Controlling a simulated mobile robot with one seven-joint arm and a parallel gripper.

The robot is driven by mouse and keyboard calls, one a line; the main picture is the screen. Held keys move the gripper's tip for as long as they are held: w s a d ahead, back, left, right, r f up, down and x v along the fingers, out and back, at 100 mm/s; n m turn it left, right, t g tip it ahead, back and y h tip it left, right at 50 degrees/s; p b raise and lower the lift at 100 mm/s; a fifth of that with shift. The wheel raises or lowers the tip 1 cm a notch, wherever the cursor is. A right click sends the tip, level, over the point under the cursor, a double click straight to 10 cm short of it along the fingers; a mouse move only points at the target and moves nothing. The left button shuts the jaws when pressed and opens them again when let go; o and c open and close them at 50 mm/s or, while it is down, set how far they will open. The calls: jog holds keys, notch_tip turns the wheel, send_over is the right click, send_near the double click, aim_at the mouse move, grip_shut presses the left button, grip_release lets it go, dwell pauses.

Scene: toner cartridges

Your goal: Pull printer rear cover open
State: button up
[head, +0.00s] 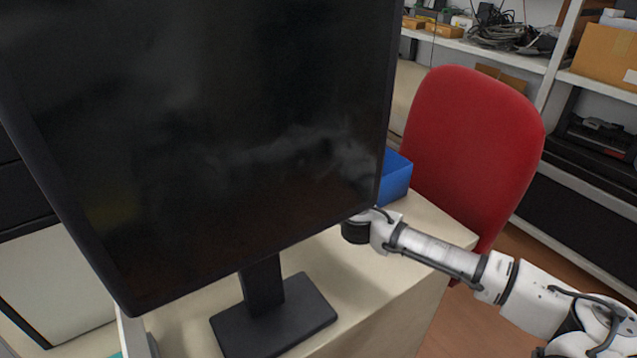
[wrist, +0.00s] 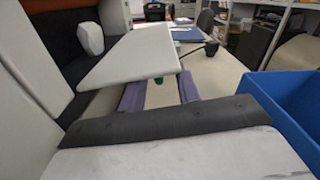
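In the wrist view a white flat panel (wrist: 130,58), which looks like the printer's rear cover, juts out from the white and black printer body (wrist: 35,75) at the left. My gripper (wrist: 160,92) has two purple-grey fingers spread apart, with the pale tabletop visible between them. The fingers reach forward under the panel's near edge, which hides their tips. I cannot tell whether they touch the panel. In the head view the monitor hides the printer and my fingers; only my arm and wrist (head: 372,228) show at its lower right corner.
A large black monitor (head: 200,140) stands on the pale desk (head: 345,265). A blue bin (head: 396,178) sits close to my wrist and also shows at the right of the wrist view (wrist: 285,100). A red chair (head: 475,150) stands behind the desk, with shelves beyond.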

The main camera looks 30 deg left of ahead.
jog(key=b+v, duration=0.1)
jog(key=v, duration=1)
jog(key=shift+d, duration=0.2)
jog(key=shift+s, duration=0.15)
